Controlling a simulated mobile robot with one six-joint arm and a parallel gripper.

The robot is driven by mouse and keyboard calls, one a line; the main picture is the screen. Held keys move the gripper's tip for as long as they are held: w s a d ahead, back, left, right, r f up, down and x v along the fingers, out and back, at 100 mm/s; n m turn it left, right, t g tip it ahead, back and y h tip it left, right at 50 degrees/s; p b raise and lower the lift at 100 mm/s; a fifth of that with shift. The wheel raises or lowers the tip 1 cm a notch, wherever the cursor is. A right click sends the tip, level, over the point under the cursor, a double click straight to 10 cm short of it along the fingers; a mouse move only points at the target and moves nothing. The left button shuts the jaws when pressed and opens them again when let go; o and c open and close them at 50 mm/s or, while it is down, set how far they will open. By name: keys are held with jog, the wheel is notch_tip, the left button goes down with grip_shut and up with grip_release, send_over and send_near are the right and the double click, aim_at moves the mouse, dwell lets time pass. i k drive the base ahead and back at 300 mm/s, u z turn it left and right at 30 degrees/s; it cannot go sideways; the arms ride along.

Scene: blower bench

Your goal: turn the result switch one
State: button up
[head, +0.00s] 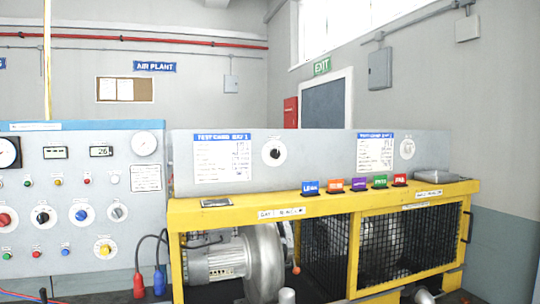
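A black rotary knob on a round white dial (273,153) sits on the grey back panel (325,180), right of the left test card (222,158). A second round white dial with a pale knob (407,149) sits further right, beside the right test card (375,152). No legible label tells me which one is result switch one. The marks around the dials are too small to read. My gripper is not in view.
The yellow bench frame (240,213) stands before the panel, with several coloured tags along its top. A blower (225,262) and mesh guard (326,252) are below. A blue-topped control panel (75,200) with knobs and gauges stands left. A grey box (436,175) lies at the right end.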

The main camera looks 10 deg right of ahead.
aim_at(274, 153)
jog(key=i, duration=0.95)
